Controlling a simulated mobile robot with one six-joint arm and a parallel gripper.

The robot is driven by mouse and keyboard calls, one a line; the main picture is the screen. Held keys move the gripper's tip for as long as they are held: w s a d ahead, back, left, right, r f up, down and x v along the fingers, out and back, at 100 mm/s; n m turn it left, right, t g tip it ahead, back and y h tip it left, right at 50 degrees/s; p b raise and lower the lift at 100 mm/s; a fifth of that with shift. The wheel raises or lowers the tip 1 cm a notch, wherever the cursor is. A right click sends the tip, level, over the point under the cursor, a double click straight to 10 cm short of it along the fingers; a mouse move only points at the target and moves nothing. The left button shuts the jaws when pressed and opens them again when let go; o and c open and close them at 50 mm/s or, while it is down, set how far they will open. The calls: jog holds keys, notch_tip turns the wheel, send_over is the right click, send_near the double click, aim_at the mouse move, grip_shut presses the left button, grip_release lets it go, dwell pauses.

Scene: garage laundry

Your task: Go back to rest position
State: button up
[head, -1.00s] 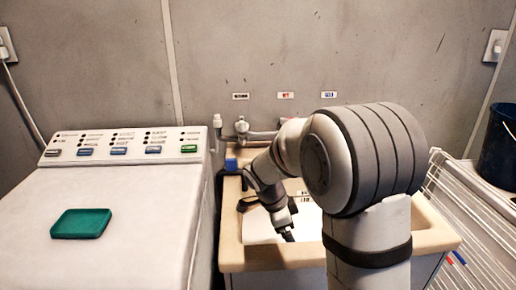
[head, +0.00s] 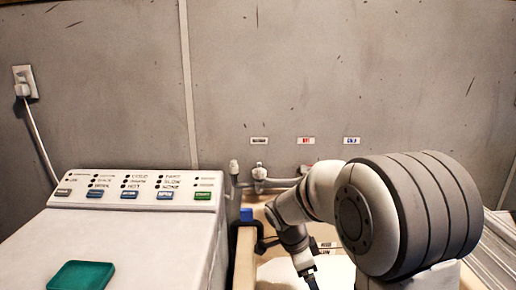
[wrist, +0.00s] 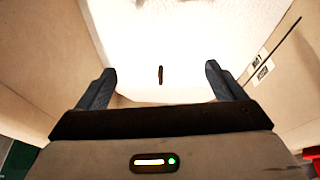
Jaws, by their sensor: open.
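My gripper (wrist: 160,72) is open in the wrist view, its two dark fingers wide apart with nothing between them touching either one.
A white rack (head: 490,250) is at the right. A plugged-in outlet (head: 25,85) is at the left.

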jog(key=s+d+r+n+t+y+p, duration=0.2)
jog(key=s+r+n+y+p, duration=0.2)
jog(key=s+r+n+p, duration=0.7)
jog(key=s+r+n, duration=0.5)
jog(key=s+r, duration=0.2)
jog(key=s, duration=0.1)
jog(key=shift+s+n+t, duration=0.15)
jog(key=shift+n+t, duration=0.15)
